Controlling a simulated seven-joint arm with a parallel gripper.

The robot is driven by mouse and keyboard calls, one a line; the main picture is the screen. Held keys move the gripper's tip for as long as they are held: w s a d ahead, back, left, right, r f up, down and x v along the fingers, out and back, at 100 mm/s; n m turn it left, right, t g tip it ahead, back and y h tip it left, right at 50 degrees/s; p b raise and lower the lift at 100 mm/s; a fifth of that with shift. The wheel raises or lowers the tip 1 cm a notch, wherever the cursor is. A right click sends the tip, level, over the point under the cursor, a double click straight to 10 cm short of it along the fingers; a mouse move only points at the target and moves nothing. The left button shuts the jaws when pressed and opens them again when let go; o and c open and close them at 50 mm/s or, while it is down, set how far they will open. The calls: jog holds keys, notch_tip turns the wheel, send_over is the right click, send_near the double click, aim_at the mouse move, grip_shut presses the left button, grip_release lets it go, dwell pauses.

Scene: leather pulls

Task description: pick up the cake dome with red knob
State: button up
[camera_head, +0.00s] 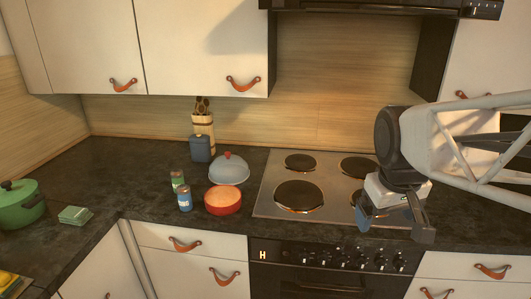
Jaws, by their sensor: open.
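The cake dome (229,171) is a pale grey-blue dome with a small red knob on top. It stands on the dark countertop just left of the stove, behind a red round pan or dish (222,201) that lies close to its front edge. My gripper (393,222) is open and empty. It points down over the right front part of the stove, well to the right of the dome. My arm hides part of the right burners.
Two small cans (184,197) stand left of the red dish. A blue canister (200,149) and a utensil holder (204,126) stand behind the dome. A green pot (20,203) is far left. The range hood (385,8) overhangs the stove (328,185).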

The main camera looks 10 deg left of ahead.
jog(key=w+a+r+n, duration=0.2)
jog(key=w+a+n, duration=0.15)
jog(key=w, duration=0.55)
jog(key=w+a+r+n, duration=0.2)
jog(key=w+a, duration=0.3)
jog(key=w, duration=0.3)
jog(key=n+h, duration=0.3)
jog(key=n, duration=1.3)
send_near(227, 152)
jog(key=shift+s+x, duration=0.2)
jog(key=shift+x, duration=1)
jog(key=shift+f, duration=0.1)
jog(key=shift+x, duration=1.25)
jog(key=shift+x, duration=2.6)
jog(key=shift+w, duration=0.1)
